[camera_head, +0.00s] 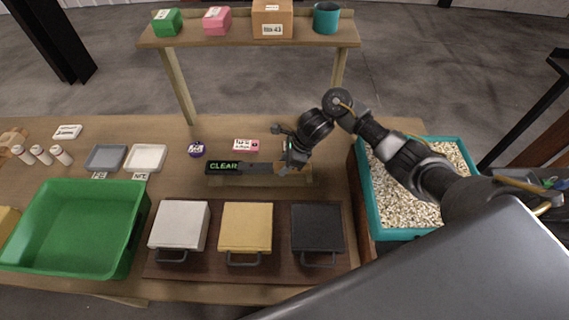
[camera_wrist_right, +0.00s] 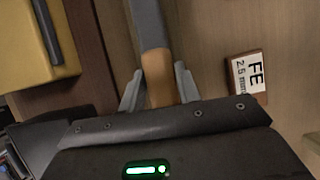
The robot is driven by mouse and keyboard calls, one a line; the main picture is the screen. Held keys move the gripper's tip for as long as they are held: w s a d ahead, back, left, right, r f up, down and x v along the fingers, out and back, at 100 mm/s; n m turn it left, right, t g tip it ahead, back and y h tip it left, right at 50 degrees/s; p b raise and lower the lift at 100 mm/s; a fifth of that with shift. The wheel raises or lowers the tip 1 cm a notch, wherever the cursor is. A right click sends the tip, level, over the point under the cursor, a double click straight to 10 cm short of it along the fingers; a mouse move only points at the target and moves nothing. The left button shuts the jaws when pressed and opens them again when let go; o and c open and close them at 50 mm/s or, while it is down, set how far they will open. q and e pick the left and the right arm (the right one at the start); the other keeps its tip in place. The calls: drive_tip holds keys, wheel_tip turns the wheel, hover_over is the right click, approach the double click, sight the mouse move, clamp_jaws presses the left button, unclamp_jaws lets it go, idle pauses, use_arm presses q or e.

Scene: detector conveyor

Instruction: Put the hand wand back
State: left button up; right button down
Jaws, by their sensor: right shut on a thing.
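The hand wand (camera_head: 232,168) has a dark body with a green "CLEAR" display and a tan handle. It lies level across the middle of the table, its display end to the left. My right gripper (camera_head: 290,164) is shut on the handle at its right end. The right wrist view shows the tan handle (camera_wrist_right: 158,78) between both fingers, with the dark body beyond. A low wooden stand (camera_head: 305,182) shows just under the wand; I cannot tell whether they touch. My left gripper is not in view.
Three lidded boxes, white (camera_head: 180,224), yellow (camera_head: 246,226) and black (camera_head: 317,228), stand in front. A green bin (camera_head: 75,222) is left. A teal-rimmed tray of pale pellets (camera_head: 455,148) is right. A raised shelf (camera_head: 340,35) stands behind.

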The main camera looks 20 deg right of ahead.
drive_tip(key=shift+f+b, duration=0.4)
drive_tip(key=shift+b, duration=0.05)
drive_tip(key=c, duration=1)
unclamp_jaws()
drive_tip(key=shift+r, duration=0.1)
drive_tip(key=shift+r+p, duration=0.2)
drive_tip(key=shift+p, duration=0.2)
drive_tip(key=shift+p+v, duration=0.75)
drive_tip(key=shift+v, duration=0.05)
drive_tip(key=shift+b+v, duration=0.9)
drive_tip(key=shift+v, duration=4.6)
drive_tip(key=shift+a, duration=0.1)
